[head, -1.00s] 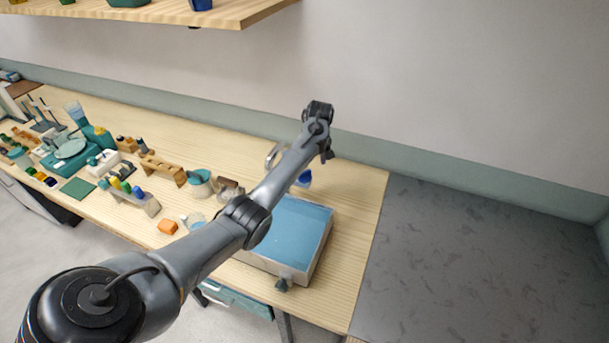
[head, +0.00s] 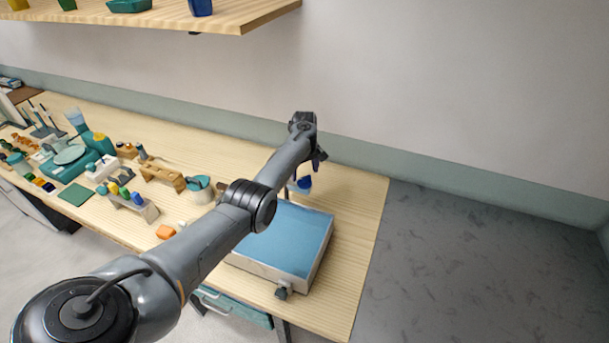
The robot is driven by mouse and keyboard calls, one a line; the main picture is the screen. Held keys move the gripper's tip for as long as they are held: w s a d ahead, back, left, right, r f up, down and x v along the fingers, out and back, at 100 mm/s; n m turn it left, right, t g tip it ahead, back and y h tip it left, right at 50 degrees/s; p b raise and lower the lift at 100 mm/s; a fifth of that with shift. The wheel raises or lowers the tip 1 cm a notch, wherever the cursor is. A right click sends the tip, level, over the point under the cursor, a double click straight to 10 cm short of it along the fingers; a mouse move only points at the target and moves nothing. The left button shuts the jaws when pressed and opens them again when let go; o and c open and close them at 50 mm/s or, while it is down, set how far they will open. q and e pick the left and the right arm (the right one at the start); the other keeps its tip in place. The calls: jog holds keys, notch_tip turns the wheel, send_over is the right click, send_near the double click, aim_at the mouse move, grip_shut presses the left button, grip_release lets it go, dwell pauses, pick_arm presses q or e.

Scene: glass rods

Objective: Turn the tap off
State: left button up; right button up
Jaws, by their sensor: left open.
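A shallow basin with a blue inside (head: 283,241) and pale walls sits at the right end of the wooden bench. A blue part (head: 303,184), apparently the tap's handle, shows just behind the basin. The tap's spout is hidden behind my left arm. My left gripper (head: 319,157) is open and hangs from the wrist, above and slightly right of the blue part in the picture. Its fingers are small and partly covered, and I cannot tell whether they touch anything. My right gripper is out of view.
A dark knob (head: 283,292) is on the basin's front. A shelf (head: 225,14) overhangs at the upper left. The bench's right end strip is clear.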

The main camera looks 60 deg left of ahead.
aim_at(305, 180)
pick_arm(q)
jog(key=shift+f, duration=1.3)
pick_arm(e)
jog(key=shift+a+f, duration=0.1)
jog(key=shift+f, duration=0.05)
pick_arm(q)
jog(key=c, duration=1)
jog(key=shift+c, duration=0.2)
